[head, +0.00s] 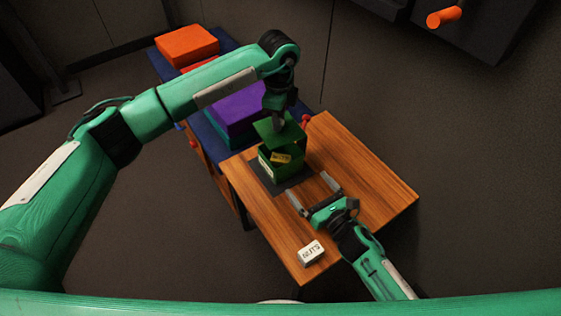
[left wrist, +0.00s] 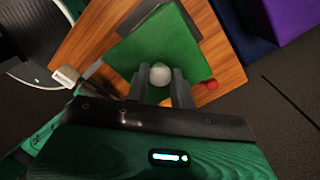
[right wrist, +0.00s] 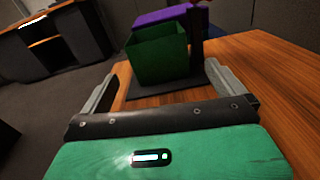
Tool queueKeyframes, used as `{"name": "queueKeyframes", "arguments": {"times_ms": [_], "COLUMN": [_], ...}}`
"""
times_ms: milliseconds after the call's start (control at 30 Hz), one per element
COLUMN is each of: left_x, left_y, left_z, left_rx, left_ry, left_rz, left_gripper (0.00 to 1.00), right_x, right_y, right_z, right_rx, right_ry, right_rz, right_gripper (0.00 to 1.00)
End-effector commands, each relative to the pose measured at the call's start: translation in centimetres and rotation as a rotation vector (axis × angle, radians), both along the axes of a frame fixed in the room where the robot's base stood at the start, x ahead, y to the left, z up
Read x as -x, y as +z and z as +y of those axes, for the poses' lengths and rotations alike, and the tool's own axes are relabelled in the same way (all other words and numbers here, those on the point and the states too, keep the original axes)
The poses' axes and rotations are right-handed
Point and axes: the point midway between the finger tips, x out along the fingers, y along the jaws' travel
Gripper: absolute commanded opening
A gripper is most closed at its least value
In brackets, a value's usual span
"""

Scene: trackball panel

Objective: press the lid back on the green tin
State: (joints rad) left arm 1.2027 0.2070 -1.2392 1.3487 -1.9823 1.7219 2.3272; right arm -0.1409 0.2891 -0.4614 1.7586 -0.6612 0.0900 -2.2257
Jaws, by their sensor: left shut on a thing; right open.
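The green tin (head: 266,169) stands open on a dark mat (head: 291,183) on the wooden table; a yellow-labelled item (head: 281,157) shows in its opening. The tin also shows in the right wrist view (right wrist: 160,58). My left gripper (head: 279,121) is shut on the pale knob (left wrist: 160,74) of the square green lid (head: 292,134). In the left wrist view the lid (left wrist: 150,45) hides the tin. My right gripper (head: 311,189) is open and empty, in front of the tin.
A white box marked NUTS (head: 311,252) lies near the table's front edge. A red knob-like thing (head: 305,120) is behind the tin. Purple (head: 236,108) and orange (head: 186,44) boxes stand on a blue surface behind. The table's right side (head: 375,190) is clear.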

Motion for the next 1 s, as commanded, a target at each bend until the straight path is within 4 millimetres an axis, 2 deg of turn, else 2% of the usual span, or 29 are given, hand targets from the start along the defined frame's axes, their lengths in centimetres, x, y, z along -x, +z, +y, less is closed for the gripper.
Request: {"name": "queueKeyframes", "arguments": {"times_ms": [200, 633, 767, 1000], "left_x": [0.0, 0.0, 0.0, 0.0], "left_y": [-0.4, -0.4, -0.4, -0.4], "left_z": [-0.4, -0.4, -0.4, -0.4], "left_rx": [0.001, 0.0, 0.0, 0.0], "left_ry": [0.094, 0.098, 0.098, 0.097], "left_rz": [0.001, 0.0, 0.0, 0.0], "left_gripper": [0.02, 0.02, 0.02, 0.02], "right_x": [0.0, -0.4, -1.5, -5.2], "right_y": [-0.2, -0.2, -0.1, 0.0], "right_z": [0.4, 0.6, 1.3, 3.8], "right_rx": [0.049, 0.05, 0.049, 0.047], "right_ry": [0.028, 0.028, 0.029, 0.029], "right_rz": [-0.044, -0.046, -0.047, -0.046], "right_gripper": [1.0, 1.0, 1.0, 1.0]}}
